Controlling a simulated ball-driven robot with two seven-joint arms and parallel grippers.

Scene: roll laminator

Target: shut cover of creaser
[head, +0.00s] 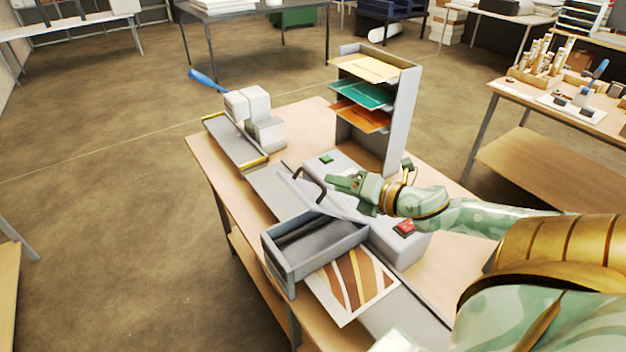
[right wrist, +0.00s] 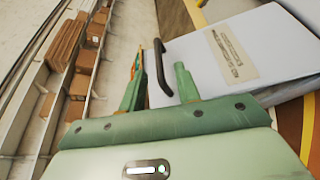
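The creaser (head: 400,250) is a grey machine on the wooden table, with a green button at one end and a red switch at the other. Its pale grey cover (head: 338,207) stands tilted up and open, with a bent black handle (head: 310,182). The cover also shows in the right wrist view (right wrist: 255,38), with a printed label. My right gripper (head: 333,179) is at the handle. In the right wrist view its green fingers (right wrist: 158,82) are apart, with the black handle (right wrist: 157,62) between them and gaps visible on both sides. Whether either finger touches it, I cannot tell. My left gripper is out of view.
An open grey tray (head: 292,272) is at the front of the machine, above a striped brown print (head: 352,283). A trimmer with a blue lever (head: 207,80) stands at the table's far left. A grey shelf rack (head: 405,115) with coloured sheets stands behind the creaser.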

